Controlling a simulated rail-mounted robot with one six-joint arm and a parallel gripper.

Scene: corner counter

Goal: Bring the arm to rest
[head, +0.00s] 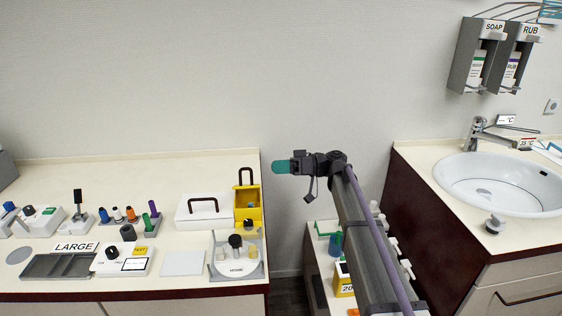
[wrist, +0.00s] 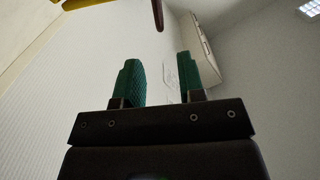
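My gripper (head: 282,167) is at the end of my raised arm, above the gap between the two counters in the head view. It points left, toward the space over the left counter's right end. In the wrist view its two green fingers (wrist: 161,85) stand apart with an empty gap between them. Nothing is held. The finger gap cannot be made out in the head view.
The left counter (head: 60,175) holds a yellow box (head: 256,203), a white box with a dark handle (head: 190,217), a round dial device (head: 236,266) and several small bottles. A sink (head: 490,180) is at right, with soap dispensers (head: 485,55) above. A low surface with items lies beneath my arm.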

